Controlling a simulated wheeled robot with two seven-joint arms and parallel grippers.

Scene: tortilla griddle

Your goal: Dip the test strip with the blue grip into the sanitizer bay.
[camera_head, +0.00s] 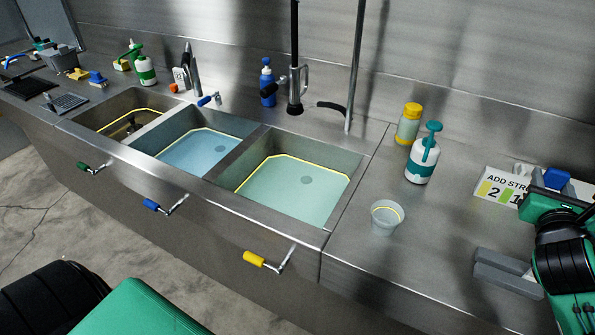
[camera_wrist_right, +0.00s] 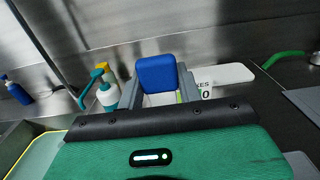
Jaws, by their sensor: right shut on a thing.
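The blue grip (camera_head: 557,175) of the test strip is at the far right of the head view, above the counter. In the right wrist view the blue grip (camera_wrist_right: 156,73) sits between the grey fingers of my right gripper (camera_wrist_right: 157,84), which is shut on it. My right gripper (camera_head: 548,186) also shows in the head view, beside the sign. The strip below the grip is hard to make out. Three sink bays lie to the left: a brownish one (camera_head: 98,104), a blue one (camera_head: 160,127) and a pale green one (camera_head: 258,150). None carries a readable sanitizer label. My left gripper is out of view.
A clear cup (camera_head: 387,219), a white bottle with a teal pump (camera_head: 423,160) and a yellow-capped bottle (camera_head: 409,125) stand between the green bay and my right gripper. A sign (camera_head: 497,187) and a grey forked piece (camera_head: 507,272) are near it. A faucet (camera_head: 296,95) rises behind the bays.

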